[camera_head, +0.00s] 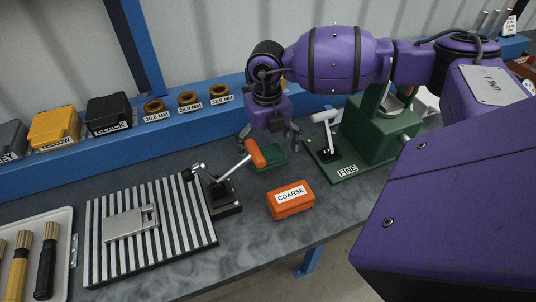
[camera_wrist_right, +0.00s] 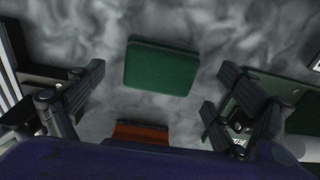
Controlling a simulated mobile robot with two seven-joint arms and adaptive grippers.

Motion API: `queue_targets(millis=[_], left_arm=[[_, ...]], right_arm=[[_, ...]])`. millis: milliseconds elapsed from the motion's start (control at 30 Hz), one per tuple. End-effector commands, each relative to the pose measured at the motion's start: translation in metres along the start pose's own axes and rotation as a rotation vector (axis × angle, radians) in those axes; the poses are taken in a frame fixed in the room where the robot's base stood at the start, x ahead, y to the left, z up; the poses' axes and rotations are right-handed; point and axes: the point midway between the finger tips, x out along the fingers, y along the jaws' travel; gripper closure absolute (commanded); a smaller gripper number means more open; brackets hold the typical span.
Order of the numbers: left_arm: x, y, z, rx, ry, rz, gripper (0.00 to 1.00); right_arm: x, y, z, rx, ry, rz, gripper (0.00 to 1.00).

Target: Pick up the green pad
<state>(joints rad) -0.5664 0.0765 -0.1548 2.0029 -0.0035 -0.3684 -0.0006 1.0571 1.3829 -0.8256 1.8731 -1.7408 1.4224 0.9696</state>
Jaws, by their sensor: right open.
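The green pad (camera_head: 271,158) lies flat on the grey table, partly hidden behind the orange lever handle in the head view. It shows whole in the right wrist view (camera_wrist_right: 160,67), a dark green block with rounded corners. My right gripper (camera_head: 270,138) is above the pad, pointing down. In the right wrist view its two fingers (camera_wrist_right: 147,95) are spread wide to the left and right, with nothing between them. The pad is apart from both fingers. My left gripper is not in view.
The orange COARSE block (camera_head: 291,201) sits in front of the pad. A toggle clamp with an orange handle (camera_head: 256,153) stands close to the pad's left. The green FINE stand (camera_head: 369,134) is to the right. A striped plate (camera_head: 150,230) lies left.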

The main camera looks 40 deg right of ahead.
Motion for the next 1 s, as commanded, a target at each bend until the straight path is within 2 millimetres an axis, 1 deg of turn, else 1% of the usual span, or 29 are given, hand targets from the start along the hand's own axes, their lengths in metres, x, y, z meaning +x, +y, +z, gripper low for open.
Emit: queue_targets(millis=[100,200,400,433,700,767,1000], left_arm=[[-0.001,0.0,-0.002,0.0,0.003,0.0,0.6],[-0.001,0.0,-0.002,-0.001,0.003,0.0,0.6],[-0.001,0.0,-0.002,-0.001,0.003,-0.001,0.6],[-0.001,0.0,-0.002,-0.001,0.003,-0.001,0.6],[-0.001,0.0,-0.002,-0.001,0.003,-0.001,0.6],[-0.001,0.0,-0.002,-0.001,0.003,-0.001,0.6],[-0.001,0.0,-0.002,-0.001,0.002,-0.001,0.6]], right_arm=[[0.015,0.0,0.0,0.001,0.0,0.001,0.06],[0.021,0.0,0.0,0.001,-0.001,0.002,0.06],[0.023,0.0,0.0,0.001,-0.001,0.001,0.06],[0.022,0.0,0.0,0.001,-0.001,0.001,0.08],[0.022,0.0,0.0,0.001,-0.001,0.001,0.43],[0.022,0.0,0.0,0.001,-0.001,0.001,0.51],[0.022,0.0,0.0,0.001,-0.002,0.001,0.51]])
